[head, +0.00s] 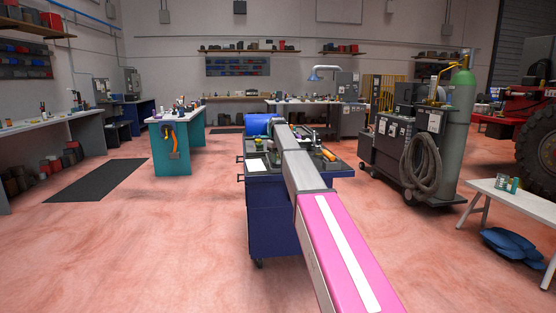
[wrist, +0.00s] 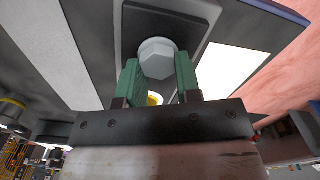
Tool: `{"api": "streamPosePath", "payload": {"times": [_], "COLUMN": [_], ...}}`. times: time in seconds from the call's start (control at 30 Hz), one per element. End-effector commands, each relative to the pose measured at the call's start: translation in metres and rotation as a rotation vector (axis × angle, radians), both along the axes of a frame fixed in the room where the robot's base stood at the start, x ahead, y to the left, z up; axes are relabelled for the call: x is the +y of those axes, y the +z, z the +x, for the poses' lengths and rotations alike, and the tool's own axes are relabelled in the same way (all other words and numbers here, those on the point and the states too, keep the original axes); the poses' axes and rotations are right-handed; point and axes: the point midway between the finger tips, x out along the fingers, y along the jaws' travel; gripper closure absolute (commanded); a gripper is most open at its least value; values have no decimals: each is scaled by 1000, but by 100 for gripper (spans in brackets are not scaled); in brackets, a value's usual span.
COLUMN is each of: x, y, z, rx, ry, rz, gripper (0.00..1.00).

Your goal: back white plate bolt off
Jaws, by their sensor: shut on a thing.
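In the wrist view my gripper (wrist: 158,64) has its two green fingers on either side of a pale grey bolt (wrist: 158,57) with a broad rounded head, and is shut on it. The bolt is in front of a dark, round-cornered plate (wrist: 135,22). I cannot tell whether the bolt is still seated. A yellow ring shows between the fingers, below the bolt head. A flat white piece (wrist: 228,67) lies to the right; I cannot tell if it is the white plate. In the head view my arm reaches over the blue cart, and my gripper and the bolt cannot be made out.
A teal workbench (head: 171,150) stands to the left. A welding cart with a green gas cylinder (head: 460,125) and a white bench (head: 510,195) stand right. Floor around the cart is clear.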

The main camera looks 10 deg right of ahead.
Motion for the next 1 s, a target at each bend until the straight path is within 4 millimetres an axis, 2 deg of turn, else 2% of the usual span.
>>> {"api": "streamPosePath", "payload": {"times": [0.7, 1.0], "x": [4, 5], "y": [-5, -6], "z": [-7, -9], "rx": [8, 9], "ry": [673, 895], "rz": [2, 3], "gripper": [92, 92]}}
